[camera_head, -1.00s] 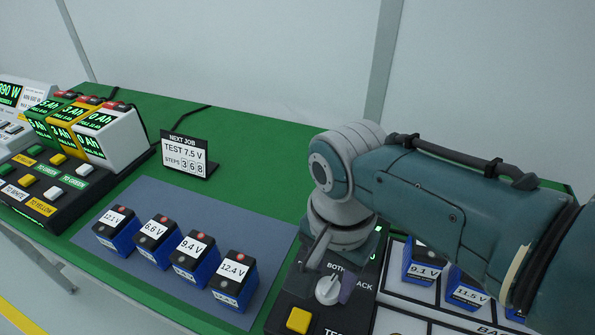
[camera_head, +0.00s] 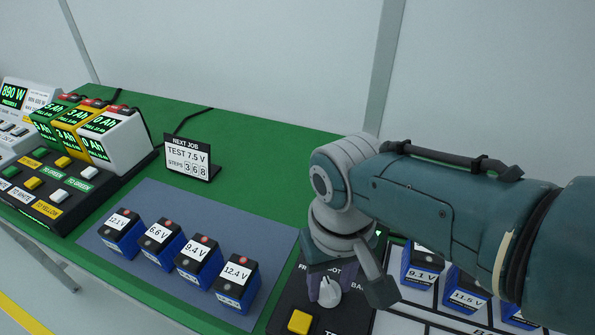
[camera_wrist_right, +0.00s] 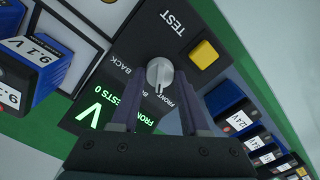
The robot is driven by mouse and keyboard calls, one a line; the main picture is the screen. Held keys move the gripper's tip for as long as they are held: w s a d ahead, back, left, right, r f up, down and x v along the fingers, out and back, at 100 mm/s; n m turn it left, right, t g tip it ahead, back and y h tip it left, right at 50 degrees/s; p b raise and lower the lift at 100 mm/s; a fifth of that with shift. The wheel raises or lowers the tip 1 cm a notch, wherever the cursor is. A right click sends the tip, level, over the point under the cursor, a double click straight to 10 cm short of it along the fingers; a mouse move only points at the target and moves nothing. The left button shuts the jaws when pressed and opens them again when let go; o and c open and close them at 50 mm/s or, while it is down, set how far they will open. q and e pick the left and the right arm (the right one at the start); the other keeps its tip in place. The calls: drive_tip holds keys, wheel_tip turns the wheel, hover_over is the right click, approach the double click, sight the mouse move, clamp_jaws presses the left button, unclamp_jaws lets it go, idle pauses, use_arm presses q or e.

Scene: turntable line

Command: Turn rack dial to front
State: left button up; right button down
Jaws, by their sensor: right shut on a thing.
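The rack dial (camera_head: 330,291) is a pale grey knob on the black test panel (camera_head: 286,297). It also shows in the right wrist view (camera_wrist_right: 160,73), with the words FRONT, BOTH and BACK around it. My right gripper (camera_head: 322,286) reaches down over the panel and is shut on the dial. In the right wrist view its two dark fingers come up on either side of the knob. The gripper hides part of the labels in the head view. My left gripper is not in view.
A yellow button (camera_head: 299,321) sits close to the dial. Blue batteries (camera_head: 236,283) stand on a grey mat at left; others (camera_head: 421,266) stand in the white rack at right. A NEXT JOB sign (camera_head: 191,157) stands behind the mat.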

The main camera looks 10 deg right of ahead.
sight(330, 287)
drive_tip(key=shift+n, duration=1.1)
drive_tip(key=shift+c, duration=2)
unclamp_jaws()
wheel_tip(330, 287, up, 10)
drive_tip(key=p, duration=0.6)
drive_tip(key=shift+p, duration=0.3)
